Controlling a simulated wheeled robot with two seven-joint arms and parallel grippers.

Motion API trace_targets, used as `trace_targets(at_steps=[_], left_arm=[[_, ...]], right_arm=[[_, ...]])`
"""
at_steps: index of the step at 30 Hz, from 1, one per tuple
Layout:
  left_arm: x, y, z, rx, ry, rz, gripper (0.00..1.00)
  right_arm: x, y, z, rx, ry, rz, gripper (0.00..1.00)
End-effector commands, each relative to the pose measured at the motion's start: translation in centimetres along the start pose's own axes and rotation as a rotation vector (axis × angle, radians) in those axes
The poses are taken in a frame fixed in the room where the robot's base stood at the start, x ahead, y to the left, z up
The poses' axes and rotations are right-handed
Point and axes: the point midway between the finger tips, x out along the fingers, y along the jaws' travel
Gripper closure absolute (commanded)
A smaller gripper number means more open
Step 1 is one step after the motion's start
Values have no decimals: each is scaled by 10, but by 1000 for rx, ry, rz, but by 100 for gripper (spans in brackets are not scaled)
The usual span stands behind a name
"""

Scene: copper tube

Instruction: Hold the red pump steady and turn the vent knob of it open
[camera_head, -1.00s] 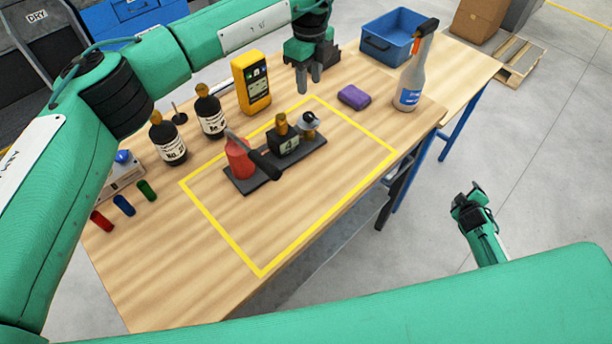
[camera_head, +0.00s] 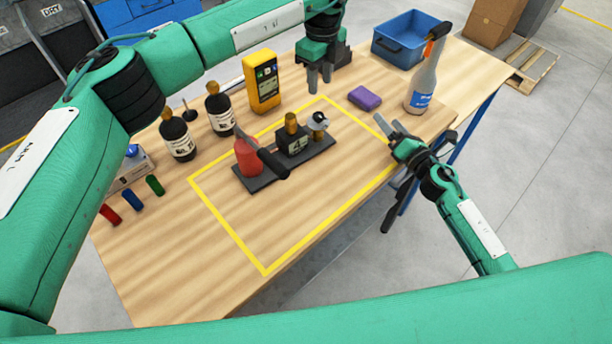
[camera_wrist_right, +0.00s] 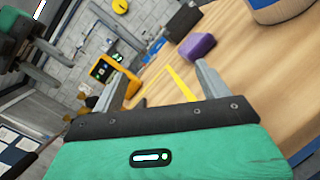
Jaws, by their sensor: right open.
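The red pump (camera_head: 248,158) stands on a dark base plate (camera_head: 262,184) inside the yellow outline on the table. A black lever (camera_head: 272,163) slants across its front. On the same plate are a dark block marked 4 (camera_head: 296,142) with a brass knob (camera_head: 291,121) on top and a silver round part (camera_head: 319,121). I cannot tell which is the vent knob. My left gripper (camera_head: 319,82) points down behind the plate, apart from it, empty, with a narrow gap between its fingers. My right gripper (camera_head: 390,121) is open and empty at the table's right edge; its fingers also show in the right wrist view (camera_wrist_right: 165,82).
A purple sponge (camera_head: 365,97) and a spray bottle (camera_head: 422,85) stand near the right gripper. A blue bin (camera_head: 405,45) is behind. Dark bottles (camera_head: 178,137), a yellow meter (camera_head: 263,84) and small coloured cylinders (camera_head: 132,199) are left and behind. The front of the outlined area is clear.

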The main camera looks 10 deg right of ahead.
Motion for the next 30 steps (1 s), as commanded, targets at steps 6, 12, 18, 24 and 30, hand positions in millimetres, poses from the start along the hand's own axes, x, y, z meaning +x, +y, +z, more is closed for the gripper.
trace_targets(at_steps=[6,12,18,24,30], left_arm=[[0,0,0,0,0,0,64],[0,0,0,0,0,0,64],[0,0,0,0,0,0,64],[0,0,0,0,0,0,64],[0,0,0,0,0,0,64]], right_arm=[[-2,101,-84,-278,161,263,23],[-20,172,-142,-488,241,481,23],[-35,206,-169,-597,268,598,23],[-27,218,-179,-614,271,618,23],[2,234,-193,-612,270,618,23]])
